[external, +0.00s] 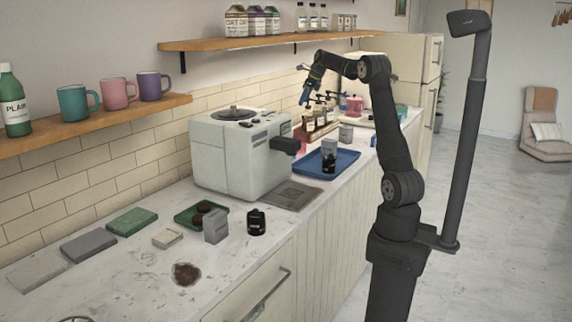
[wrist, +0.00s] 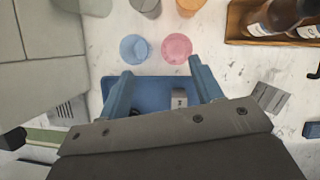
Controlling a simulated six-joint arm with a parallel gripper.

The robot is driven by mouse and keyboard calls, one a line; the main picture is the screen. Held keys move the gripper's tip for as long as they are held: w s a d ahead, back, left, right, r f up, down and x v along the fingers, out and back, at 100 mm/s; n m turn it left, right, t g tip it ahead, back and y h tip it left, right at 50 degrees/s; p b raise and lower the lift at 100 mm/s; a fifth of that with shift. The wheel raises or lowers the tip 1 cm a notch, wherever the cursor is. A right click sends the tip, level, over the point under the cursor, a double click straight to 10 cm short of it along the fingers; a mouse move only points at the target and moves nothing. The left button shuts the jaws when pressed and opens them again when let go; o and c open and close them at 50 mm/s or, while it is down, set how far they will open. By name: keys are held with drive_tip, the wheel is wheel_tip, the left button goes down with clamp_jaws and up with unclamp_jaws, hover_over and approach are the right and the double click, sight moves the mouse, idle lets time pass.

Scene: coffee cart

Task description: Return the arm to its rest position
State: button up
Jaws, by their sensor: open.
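My arm rises from its base at the right of the external view and reaches over the counter. My gripper (external: 306,93) is raised well above the counter, near the bottle rack. In the wrist view my gripper (wrist: 160,82) has its two blue fingers wide apart with nothing between them in its grasp. Below it lies the blue tray (wrist: 150,92), which also shows in the external view (external: 345,160).
The white coffee machine (external: 225,155) stands left of the tray. A blue cup (wrist: 134,48) and a pink cup (wrist: 177,48) stand beyond the tray. A wooden bottle rack (wrist: 238,22) is near. A shelf (external: 250,41) runs above the counter.

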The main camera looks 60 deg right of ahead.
drive_tip(key=w+a+r+n+y, duration=0.1)
drive_tip(key=a+r+n, duration=0.1)
drive_tip(key=a, duration=0.9)
drive_tip(key=w+a+r+n, duration=0.1)
drive_tip(key=a+r, duration=0.3)
drive_tip(key=a, duration=0.8)
drive_tip(key=shift+w+r+n+g+y, duration=0.15)
drive_tip(key=shift+r+n+g+y, duration=0.25)
drive_tip(key=shift+n, duration=0.5)
drive_tip(key=shift+a, duration=0.1)
